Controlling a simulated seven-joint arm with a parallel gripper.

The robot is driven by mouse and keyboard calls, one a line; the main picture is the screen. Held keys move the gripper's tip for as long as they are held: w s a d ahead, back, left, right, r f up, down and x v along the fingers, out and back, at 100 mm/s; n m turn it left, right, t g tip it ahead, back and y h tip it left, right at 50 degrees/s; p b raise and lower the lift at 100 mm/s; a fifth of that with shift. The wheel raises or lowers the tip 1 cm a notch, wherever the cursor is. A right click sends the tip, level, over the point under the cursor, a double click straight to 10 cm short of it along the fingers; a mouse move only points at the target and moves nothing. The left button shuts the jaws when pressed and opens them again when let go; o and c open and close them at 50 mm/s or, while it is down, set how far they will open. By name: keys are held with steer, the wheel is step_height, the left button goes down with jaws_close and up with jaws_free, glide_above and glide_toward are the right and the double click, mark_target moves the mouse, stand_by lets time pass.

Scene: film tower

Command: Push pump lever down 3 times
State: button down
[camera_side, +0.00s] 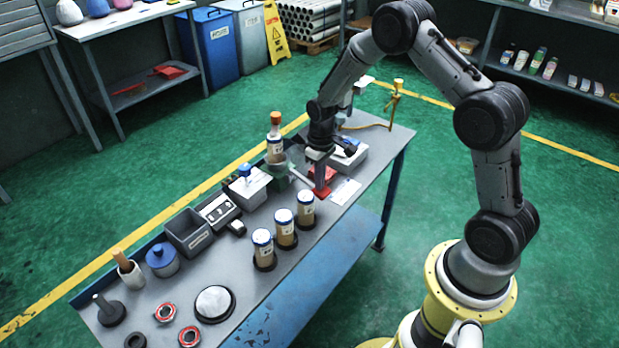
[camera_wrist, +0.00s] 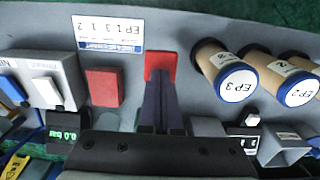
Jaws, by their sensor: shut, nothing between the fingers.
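My gripper (camera_side: 320,185) points down over the middle of the bench, its fingers together with nothing between them. In the wrist view the closed fingers (camera_wrist: 160,90) reach to a small red pad (camera_wrist: 160,65), which looks like the end of the pump lever. In the side view the red pad (camera_side: 321,193) lies right under the fingertips; whether they touch it I cannot tell. A red block (camera_wrist: 103,87) sits beside it. The lever's shaft and pivot are mostly hidden by my gripper. A dark display (camera_wrist: 65,136) shows green digits reading about 0.0 bar.
Three lidded jars (camera_side: 285,229) stand in a row at the front, near my gripper. A white label plate (camera_wrist: 108,33) lies behind the pads. A grey bin (camera_side: 188,232) and a blue-lidded pot (camera_side: 162,258) stand to the left. A brass stand (camera_side: 396,98) is at the far right.

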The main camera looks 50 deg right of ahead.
steer(key=shift+f, duration=0.65)
steer(key=shift+r, duration=2.65)
